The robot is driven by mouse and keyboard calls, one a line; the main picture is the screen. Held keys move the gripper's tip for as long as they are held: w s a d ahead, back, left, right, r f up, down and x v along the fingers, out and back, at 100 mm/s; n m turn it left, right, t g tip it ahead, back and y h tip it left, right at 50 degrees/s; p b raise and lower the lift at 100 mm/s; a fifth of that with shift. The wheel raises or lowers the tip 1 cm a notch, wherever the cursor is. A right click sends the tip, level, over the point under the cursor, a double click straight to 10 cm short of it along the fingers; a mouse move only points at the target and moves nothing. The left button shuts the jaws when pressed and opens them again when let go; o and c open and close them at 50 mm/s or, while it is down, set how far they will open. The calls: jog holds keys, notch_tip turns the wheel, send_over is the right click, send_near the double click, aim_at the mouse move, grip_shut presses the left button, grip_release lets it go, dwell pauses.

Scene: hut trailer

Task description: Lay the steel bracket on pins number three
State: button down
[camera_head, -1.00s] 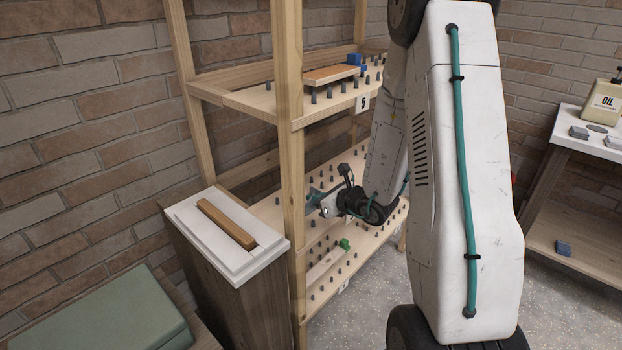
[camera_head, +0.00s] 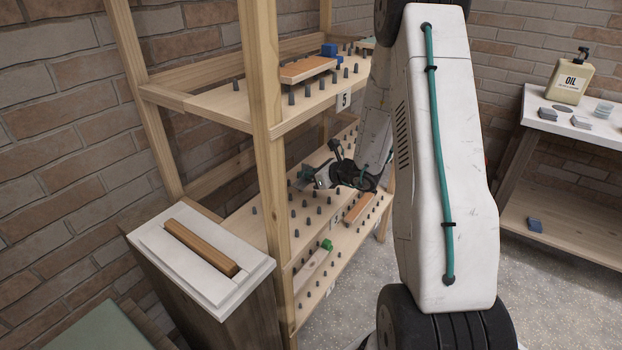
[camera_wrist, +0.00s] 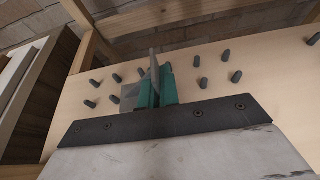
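My gripper (camera_head: 312,179) is over the middle pinned shelf (camera_head: 262,232) of the wooden rack, below the shelf with the number 5 label (camera_head: 344,100). In the wrist view its teal fingers (camera_wrist: 157,86) are close together around a thin grey metal piece, which looks like the steel bracket (camera_wrist: 129,91). Part of the bracket is hidden by the fingers. Grey pins (camera_wrist: 92,103) stand on both sides of it. I cannot tell whether the bracket touches the shelf or pins. I cannot read a number three label in any view.
A rack post (camera_head: 262,130) stands left of my gripper. The upper shelf holds an orange-brown board (camera_head: 307,70) and blue block (camera_head: 329,50). Lower are a pale board with a green block (camera_head: 327,245) and a brown board (camera_head: 359,208). A cabinet with a wooden bar (camera_head: 200,247) stands left.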

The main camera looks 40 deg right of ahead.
aim_at(309, 188)
jog(key=shift+w+d, duration=0.2)
jog(key=shift+w, duration=0.1)
notch_tip(309, 188, down, 3)
jog(key=shift+d, duration=0.15)
jog(key=shift+w+f, duration=0.1)
jog(key=shift+f, duration=0.25)
jog(key=shift+f, duration=0.1)
jog(key=c, duration=1.6)
grip_release()
jog(key=shift+c, duration=0.2)
jog(key=shift+r, duration=0.2)
jog(key=v, duration=1.1)
jog(key=shift+s+d, duration=0.15)
jog(key=shift+s, duration=0.15)
jog(key=shift+s+r, duration=0.1)
jog(key=shift+s, duration=0.05)
